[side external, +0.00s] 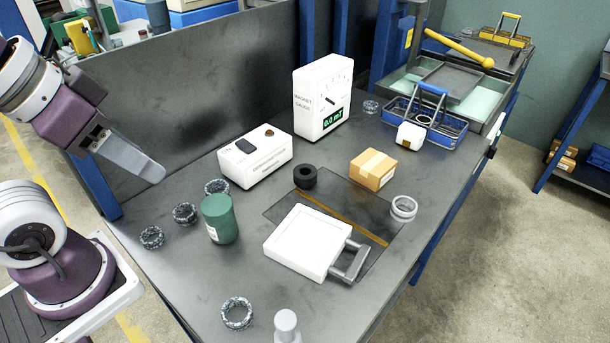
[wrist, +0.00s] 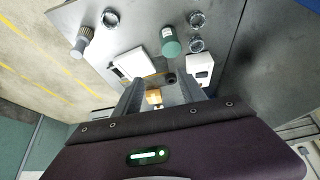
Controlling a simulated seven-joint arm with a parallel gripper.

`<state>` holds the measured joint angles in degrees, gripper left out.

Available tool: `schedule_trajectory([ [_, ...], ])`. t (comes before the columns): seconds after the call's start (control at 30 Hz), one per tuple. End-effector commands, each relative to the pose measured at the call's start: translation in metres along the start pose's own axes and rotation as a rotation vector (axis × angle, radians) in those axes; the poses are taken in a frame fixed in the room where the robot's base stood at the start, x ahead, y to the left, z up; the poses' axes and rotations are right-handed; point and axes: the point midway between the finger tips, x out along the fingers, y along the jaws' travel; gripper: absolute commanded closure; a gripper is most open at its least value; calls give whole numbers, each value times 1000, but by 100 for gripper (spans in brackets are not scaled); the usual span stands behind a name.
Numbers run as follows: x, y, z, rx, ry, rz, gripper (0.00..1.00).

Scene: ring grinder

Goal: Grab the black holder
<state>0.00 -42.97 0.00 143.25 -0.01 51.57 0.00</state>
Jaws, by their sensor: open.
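The black holder (side external: 305,177) looks like a short, dark round piece with a hole in its top. It stands upright on the grey bench, at the back edge of a dark mat. In the wrist view the black holder (wrist: 171,79) shows small between my fingers, far below. My gripper (side external: 158,176) is open and empty at the left in the side view, high above the bench and well apart from the holder. In the wrist view the two fingers of my gripper (wrist: 161,86) stand apart.
A white box with a black switch (side external: 255,158) stands left of the holder, a magnet gauge (side external: 321,98) behind. A green cylinder (side external: 219,220), white tray (side external: 305,243), cardboard box (side external: 372,169) and several speckled rings surround it. A dark panel (side external: 200,95) rises along the back.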

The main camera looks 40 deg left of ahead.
Motion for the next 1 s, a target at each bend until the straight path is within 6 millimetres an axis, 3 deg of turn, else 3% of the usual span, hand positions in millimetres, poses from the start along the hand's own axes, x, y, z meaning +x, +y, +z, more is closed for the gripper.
schedule_trajectory([
  [0.03,0,0,0,0,0,0,40],
  [0.13,0,0,0,0,0,0,20],
  [0.47,0,0,-5,-18,-6,2,20],
  [0.57,2,0,-35,-132,-50,10,20],
  [0.63,13,0,-72,-283,-105,11,20],
  [0.77,61,-3,-145,-611,-214,-26,20],
  [0.87,122,-8,-190,-866,-292,-93,20],
  [0.9,152,-9,-203,-964,-318,-127,20],
  [1.0,224,-14,-221,-1177,-365,-219,20],
])
